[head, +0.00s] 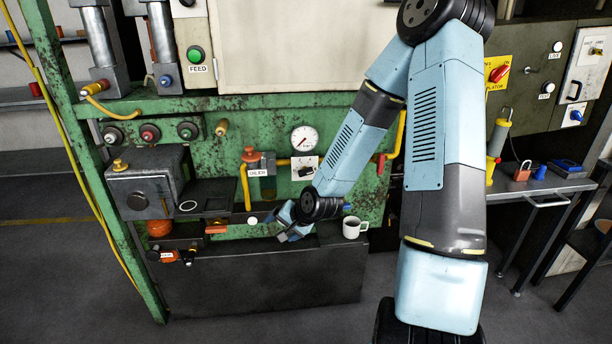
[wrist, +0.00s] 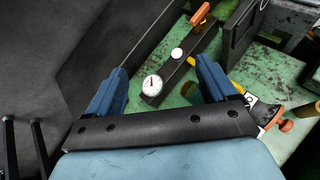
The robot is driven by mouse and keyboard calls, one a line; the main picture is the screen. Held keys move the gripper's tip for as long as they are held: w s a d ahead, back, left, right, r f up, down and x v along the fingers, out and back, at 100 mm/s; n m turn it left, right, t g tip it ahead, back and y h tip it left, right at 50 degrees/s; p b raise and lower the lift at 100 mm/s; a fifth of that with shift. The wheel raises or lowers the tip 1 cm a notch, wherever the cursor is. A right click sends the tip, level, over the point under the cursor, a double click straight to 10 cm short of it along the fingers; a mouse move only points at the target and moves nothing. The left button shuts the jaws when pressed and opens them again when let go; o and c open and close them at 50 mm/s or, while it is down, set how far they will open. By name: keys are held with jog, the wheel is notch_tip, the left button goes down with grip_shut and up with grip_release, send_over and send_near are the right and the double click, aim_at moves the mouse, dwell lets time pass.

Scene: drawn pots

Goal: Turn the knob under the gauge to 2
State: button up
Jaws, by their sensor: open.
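The round white gauge (head: 304,138) is on the green machine panel, left of my arm in the head view. Under it is a pale plate with a black knob (head: 304,168); its markings are too small to read, so I cannot tell its setting. My gripper (head: 284,226) is lower, over the dark ledge, apart from the knob. In the wrist view my gripper (wrist: 160,82) is open, its blue fingers spread with nothing held. A small white dial with a red needle (wrist: 152,85) shows between the fingers, on the ledge beyond. The knob is not clearly visible in the wrist view.
A white mug (head: 351,228) stands on the ledge right of my gripper. A white round piece (head: 252,220) and an orange-handled item (head: 215,227) are to its left. A yellow pipe with the OILER fitting (head: 259,172) stands left of the knob. A red-handled valve (head: 380,162) is on the right.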

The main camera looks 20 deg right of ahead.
jog(key=w+a+f+m+t+y, duration=0.1)
jog(key=a+f+m+y, duration=0.1)
jog(key=m, duration=0.1)
jog(key=m+t+h, duration=1)
jog(key=m, duration=1.5)
send_near(306, 174)
jog(key=w, duration=0.3)
jog(key=w+d, duration=0.1)
jog(key=w, duration=0.2)
jog(key=w+d, duration=0.1)
jog(key=w, duration=0.2)
jog(key=shift+w+r, duration=0.2)
jog(key=shift+w, duration=0.1)
jog(key=c, duration=1)
jog(key=shift+o, duration=0.2)
jog(key=shift+a, duration=0.1)
